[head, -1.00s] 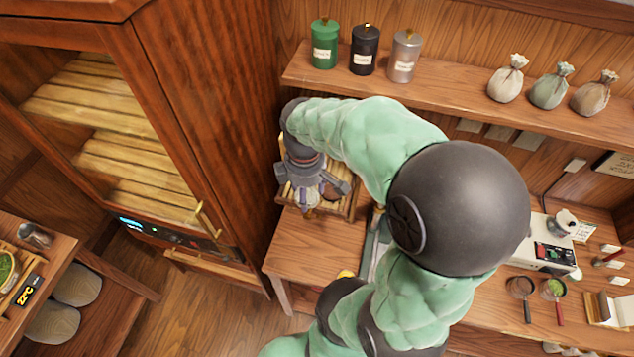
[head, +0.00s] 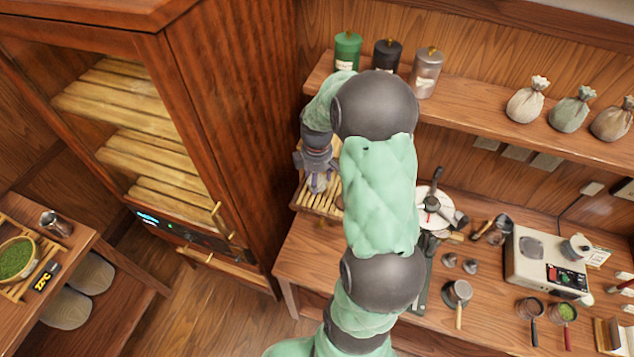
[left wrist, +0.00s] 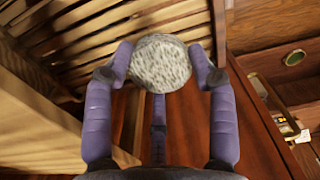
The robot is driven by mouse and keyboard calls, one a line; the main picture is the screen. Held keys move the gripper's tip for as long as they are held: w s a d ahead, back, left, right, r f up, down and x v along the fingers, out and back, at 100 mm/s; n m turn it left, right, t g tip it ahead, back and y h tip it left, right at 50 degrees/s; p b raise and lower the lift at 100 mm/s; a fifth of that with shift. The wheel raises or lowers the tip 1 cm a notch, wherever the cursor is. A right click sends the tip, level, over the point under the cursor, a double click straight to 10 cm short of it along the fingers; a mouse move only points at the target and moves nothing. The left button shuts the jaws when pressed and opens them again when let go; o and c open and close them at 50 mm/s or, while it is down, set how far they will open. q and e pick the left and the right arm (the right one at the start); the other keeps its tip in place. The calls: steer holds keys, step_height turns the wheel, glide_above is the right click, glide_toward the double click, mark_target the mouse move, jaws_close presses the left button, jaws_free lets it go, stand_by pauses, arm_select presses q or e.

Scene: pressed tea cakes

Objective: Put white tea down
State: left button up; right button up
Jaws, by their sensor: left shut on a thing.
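A round, pressed, speckled pale cake, the white tea (left wrist: 160,62), shows in the left wrist view. My left gripper (left wrist: 163,68) is shut on it, with purple fingers on either side. In the head view my left gripper (head: 318,178) is over the slatted bamboo rack (head: 305,197) at the left end of the long table, beside the cabinet. The cake cannot be made out there. Bamboo slats (left wrist: 80,40) lie beyond the cake in the left wrist view; whether it touches them I cannot tell. My right gripper is not in view.
The tall wooden cabinet (head: 225,130) stands close left of the rack. A shelf (head: 480,115) with canisters and sacks runs above the table. A scale (head: 545,262), pans and small tools occupy the table's right side. The table's front left corner (head: 310,255) is mostly clear.

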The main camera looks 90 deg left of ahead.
arm_select(q)
steer(key=shift+a+f, duration=0.2)
steer(key=shift+f, duration=0.8)
steer(key=shift+a+f, duration=0.2)
steer(key=shift+f, duration=0.8)
steer(key=shift+d, duration=0.1)
steer(key=shift+f, duration=0.15)
steer(key=o, duration=1)
steer(key=shift+c, duration=0.2)
step_height(320, 180, up, 12)
steer(key=shift+r, duration=0.25)
